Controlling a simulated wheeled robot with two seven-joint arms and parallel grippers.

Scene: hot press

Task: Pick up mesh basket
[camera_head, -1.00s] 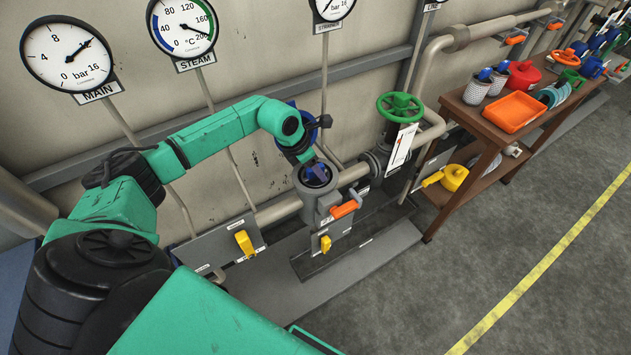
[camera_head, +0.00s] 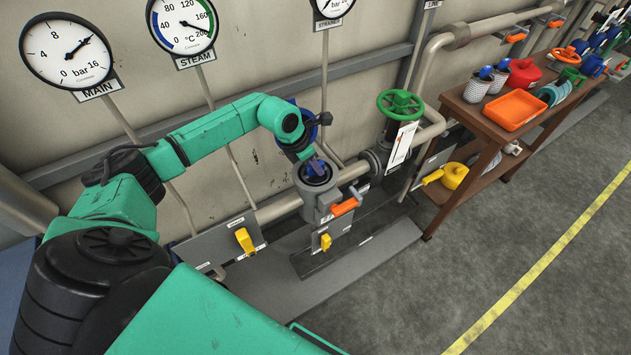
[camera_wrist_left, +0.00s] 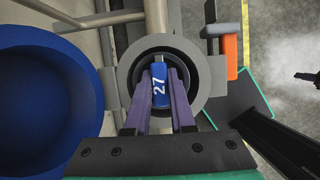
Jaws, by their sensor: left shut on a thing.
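My left gripper (camera_head: 317,167) reaches down into the open round mouth of a grey strainer housing (camera_head: 309,199). In the left wrist view its purple fingers (camera_wrist_left: 160,92) are shut on a blue handle marked 27 (camera_wrist_left: 160,85), inside the grey rim (camera_wrist_left: 205,85). The basket body under this handle is hidden by the housing and fingers. Two pale mesh baskets with blue tops, one of them here (camera_head: 475,90), stand on the bench at the right.
A blue round lid (camera_wrist_left: 45,90) stands open beside the housing. An orange handle (camera_head: 345,207) and a green handwheel (camera_head: 400,104) sit to its right. The wooden bench (camera_head: 462,108) holds an orange tray (camera_head: 515,110). The floor in front is clear.

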